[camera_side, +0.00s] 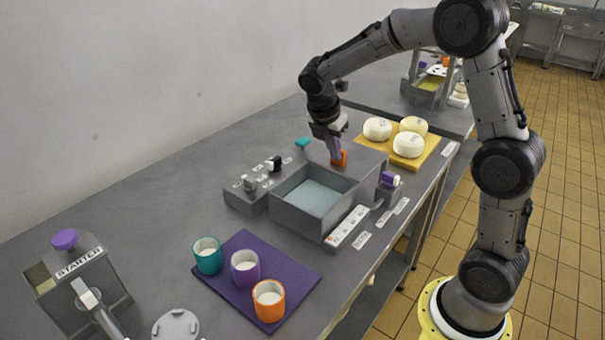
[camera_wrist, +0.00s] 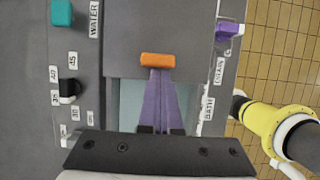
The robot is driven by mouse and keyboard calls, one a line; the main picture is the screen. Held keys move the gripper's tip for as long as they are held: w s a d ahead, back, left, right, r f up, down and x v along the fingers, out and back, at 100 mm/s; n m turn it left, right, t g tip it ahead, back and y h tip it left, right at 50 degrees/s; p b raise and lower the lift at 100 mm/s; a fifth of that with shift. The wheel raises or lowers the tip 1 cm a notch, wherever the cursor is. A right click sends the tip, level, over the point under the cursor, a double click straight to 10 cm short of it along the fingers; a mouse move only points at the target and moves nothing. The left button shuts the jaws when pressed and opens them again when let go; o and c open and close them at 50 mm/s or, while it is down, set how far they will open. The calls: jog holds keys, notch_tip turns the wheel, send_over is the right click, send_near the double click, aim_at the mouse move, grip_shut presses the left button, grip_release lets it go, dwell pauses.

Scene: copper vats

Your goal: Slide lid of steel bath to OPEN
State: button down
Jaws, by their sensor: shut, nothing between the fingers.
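The steel bath (camera_side: 315,222) stands mid-bench in the side view, its pale blue inside widely uncovered. Its grey lid (camera_side: 362,162) lies toward the far end; the lid (camera_wrist: 190,30) fills the upper middle of the wrist view. The lid's orange handle (camera_side: 341,158) shows beside my fingers, and it is just ahead of the fingertips in the wrist view (camera_wrist: 158,60). My gripper (camera_side: 335,153) points down with its purple fingers shut together and empty. The fingertips (camera_wrist: 160,72) are at the handle's near side, touching it or very close; I cannot tell which.
Beside the bath are a control box (camera_side: 247,196) with black and grey knobs, a teal handle (camera_side: 302,142) and a purple drain handle (camera_side: 390,179). White cheeses on a yellow board (camera_side: 432,150) stand beyond the lid. Cups on a purple mat (camera_side: 230,290) stand nearer the camera.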

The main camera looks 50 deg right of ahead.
jog(key=s+a+r+t, duration=0.1)
jog(key=a+r, duration=0.3)
jog(key=r, duration=0.3)
jog(key=s+a+r, duration=0.2)
jog(key=a+r, duration=0.1)
jog(key=r, duration=0.4)
jog(key=s+a+r+m+t+y, duration=0.1)
jog(key=s+r+m+t, duration=0.15)
jog(key=s, duration=0.65)
jog(key=s+a+f+m+t+y, duration=0.2)
jog(key=s+a+f+m, duration=0.3)
jog(key=s+f+m, duration=0.4)
jog(key=s+m+y, duration=0.1)
jog(key=s+m, duration=0.1)
jog(key=m, duration=0.4)
jog(key=shift+a, duration=0.25)
